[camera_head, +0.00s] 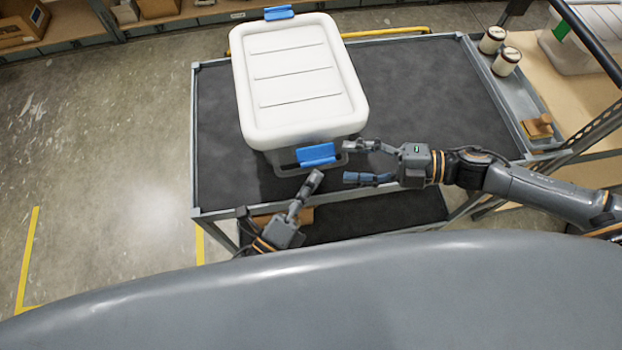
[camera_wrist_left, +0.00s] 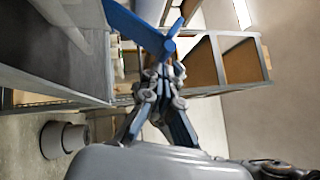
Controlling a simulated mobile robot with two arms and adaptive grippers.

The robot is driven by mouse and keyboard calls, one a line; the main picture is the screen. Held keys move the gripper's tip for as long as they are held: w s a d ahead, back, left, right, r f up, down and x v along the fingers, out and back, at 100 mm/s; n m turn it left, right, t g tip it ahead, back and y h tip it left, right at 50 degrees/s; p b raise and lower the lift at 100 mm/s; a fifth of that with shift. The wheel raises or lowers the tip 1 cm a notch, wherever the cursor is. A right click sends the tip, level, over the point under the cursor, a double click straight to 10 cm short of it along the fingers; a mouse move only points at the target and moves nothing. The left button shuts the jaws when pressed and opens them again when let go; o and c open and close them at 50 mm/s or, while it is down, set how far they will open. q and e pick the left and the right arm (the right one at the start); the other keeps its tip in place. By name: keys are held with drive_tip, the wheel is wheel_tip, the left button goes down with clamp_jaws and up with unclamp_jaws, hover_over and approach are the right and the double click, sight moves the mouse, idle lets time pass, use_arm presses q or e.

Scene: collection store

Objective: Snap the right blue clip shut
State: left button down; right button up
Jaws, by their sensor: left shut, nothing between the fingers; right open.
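A box with a white lid (camera_head: 300,78) stands on the cart. One blue clip (camera_head: 317,154) is on its near side, and another blue clip (camera_head: 279,12) is on the far side. The near clip appears tilted outward from the box wall; it also shows at the top of the left wrist view (camera_wrist_left: 138,28). My left gripper (camera_head: 316,177) is shut and empty, its tips just below and in front of the near clip; contact is unclear. It also shows in the left wrist view (camera_wrist_left: 163,72). My right gripper (camera_head: 350,162) is open and empty, right of the near clip.
The cart's dark top (camera_head: 420,90) is clear right of the box. A side tray (camera_head: 522,112) holds two jars (camera_head: 499,48) and a small brown item (camera_head: 538,127). Another bin (camera_head: 580,45) stands at the far right. Shelves with cartons (camera_head: 22,22) line the back left.

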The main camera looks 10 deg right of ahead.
drive_tip(key=s+d+f+m+t+h, duration=0.15)
drive_tip(key=d+f+m+h, duration=0.4)
drive_tip(key=f, duration=0.65)
drive_tip(key=s+d+f+m+h, duration=0.35)
drive_tip(key=d+f, duration=0.25)
drive_tip(key=f, duration=0.7)
drive_tip(key=s+d+f+m+t+h, duration=0.15)
drive_tip(key=d+f+m+h, duration=0.35)
drive_tip(key=f, duration=0.7)
drive_tip(key=s+a+f+m+g, duration=0.2)
drive_tip(key=s+f+m, duration=0.1)
drive_tip(key=s, duration=0.4)
drive_tip(key=s+a+f+m+g+h, duration=0.1)
drive_tip(key=s+a+f+m+g, duration=0.1)
drive_tip(key=s, duration=0.5)
drive_tip(key=s+a+f+m+g, duration=0.3)
drive_tip(key=s+f+m, duration=0.3)
drive_tip(key=s+f, duration=0.1)
drive_tip(key=shift+s+a+f, duration=0.35)
drive_tip(key=shift+s+f, duration=0.05)
drive_tip(key=shift+s, duration=0.15)
